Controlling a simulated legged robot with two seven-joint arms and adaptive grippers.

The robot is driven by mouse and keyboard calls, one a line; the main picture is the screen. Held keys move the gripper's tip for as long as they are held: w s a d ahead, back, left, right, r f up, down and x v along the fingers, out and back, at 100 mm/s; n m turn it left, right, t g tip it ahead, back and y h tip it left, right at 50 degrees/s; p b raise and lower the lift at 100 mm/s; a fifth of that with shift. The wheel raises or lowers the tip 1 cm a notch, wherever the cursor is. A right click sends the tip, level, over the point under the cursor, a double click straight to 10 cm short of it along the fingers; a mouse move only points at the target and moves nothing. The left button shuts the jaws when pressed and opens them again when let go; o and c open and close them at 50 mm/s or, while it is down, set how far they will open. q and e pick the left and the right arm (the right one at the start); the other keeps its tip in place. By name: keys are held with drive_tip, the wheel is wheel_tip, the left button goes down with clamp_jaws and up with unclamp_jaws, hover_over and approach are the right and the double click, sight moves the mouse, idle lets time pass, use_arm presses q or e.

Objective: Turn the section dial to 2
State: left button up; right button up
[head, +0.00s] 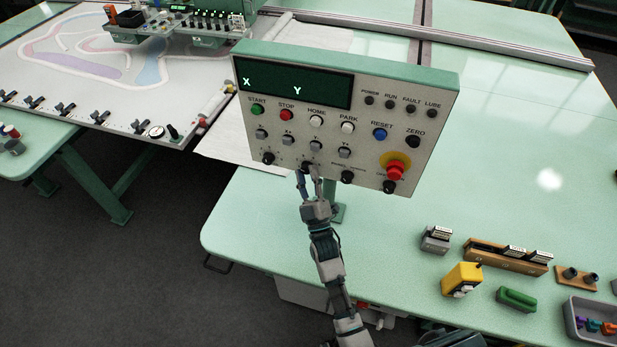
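A grey control panel (330,172) stands upright over the green table, with a row of black dials along its lower edge. The labels are too small to read, so I cannot tell which one is the section dial. My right gripper (308,174) is at the second dial from the left (307,166), its two fingertips apart on either side of the knob. Its fingers partly cover the dial and its pointer. I cannot tell whether they touch the knob. My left gripper is not in view.
A red emergency stop (395,171) on a yellow disc and a dial (347,177) sit to the right. Buttons such as PARK (348,127) are above. A yellow box (462,279), a green block (516,298) and a grey bin (592,322) lie at the table's front right.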

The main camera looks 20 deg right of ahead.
drive_tip(key=shift+o, duration=0.9)
drive_tip(key=shift+w, duration=0.1)
drive_tip(key=shift+a+f, duration=0.15)
drive_tip(key=v, duration=1.2)
drive_tip(key=shift+f, duration=0.1)
